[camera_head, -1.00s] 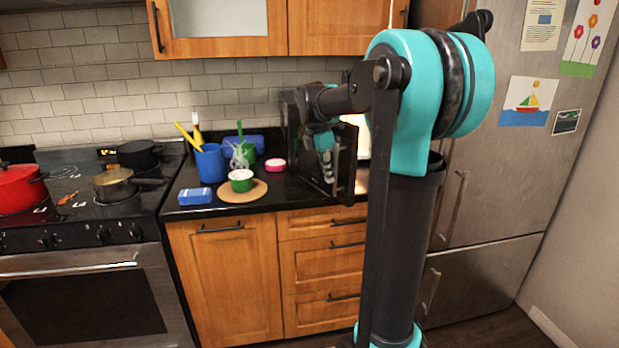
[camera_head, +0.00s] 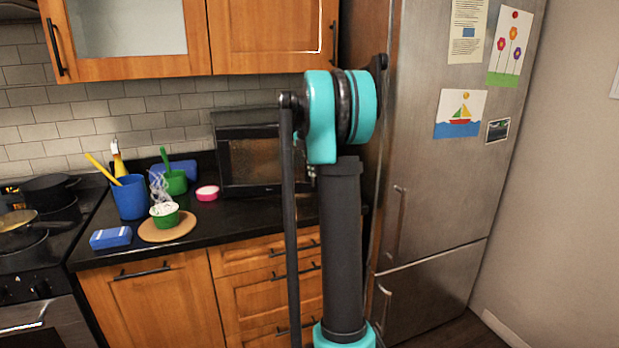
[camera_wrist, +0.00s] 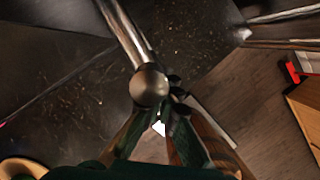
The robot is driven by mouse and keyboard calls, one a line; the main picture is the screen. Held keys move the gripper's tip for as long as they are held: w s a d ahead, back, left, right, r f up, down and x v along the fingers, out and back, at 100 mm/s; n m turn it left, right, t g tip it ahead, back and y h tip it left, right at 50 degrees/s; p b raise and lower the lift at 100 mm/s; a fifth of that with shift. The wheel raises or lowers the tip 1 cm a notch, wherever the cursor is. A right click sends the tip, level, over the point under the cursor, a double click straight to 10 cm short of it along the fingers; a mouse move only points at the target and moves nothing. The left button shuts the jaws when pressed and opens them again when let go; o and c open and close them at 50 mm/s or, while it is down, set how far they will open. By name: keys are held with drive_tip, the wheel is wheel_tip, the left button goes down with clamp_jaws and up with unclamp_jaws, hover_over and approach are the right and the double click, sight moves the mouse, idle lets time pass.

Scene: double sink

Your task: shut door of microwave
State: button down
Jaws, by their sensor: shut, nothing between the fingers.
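The microwave (camera_head: 250,152) is a dark box with a dark window, on the counter against the tiled wall. In the head view its front faces forward and the door looks shut or nearly shut; my arm hides its right side, so I cannot tell if a gap is left. In the wrist view my gripper (camera_wrist: 165,122) has its green fingers close together and holds nothing. A metal bar with a round end (camera_wrist: 148,85) lies just beyond the fingertips; I cannot tell if they touch. My gripper is hidden behind my arm in the head view.
The steel fridge (camera_head: 425,150) stands close on the right. On the counter left of the microwave are a blue cup (camera_head: 129,198), a green bowl (camera_head: 166,218) on a round board, a pink container (camera_head: 207,192) and a blue box (camera_head: 110,238). The stove is farther left.

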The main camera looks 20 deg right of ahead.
drive_tip(key=w+d, duration=0.2)
drive_tip(key=w, duration=0.7)
drive_tip(key=shift+w+d, duration=0.15)
drive_tip(key=shift+d, duration=0.25)
drive_tip(key=shift+r, duration=0.1)
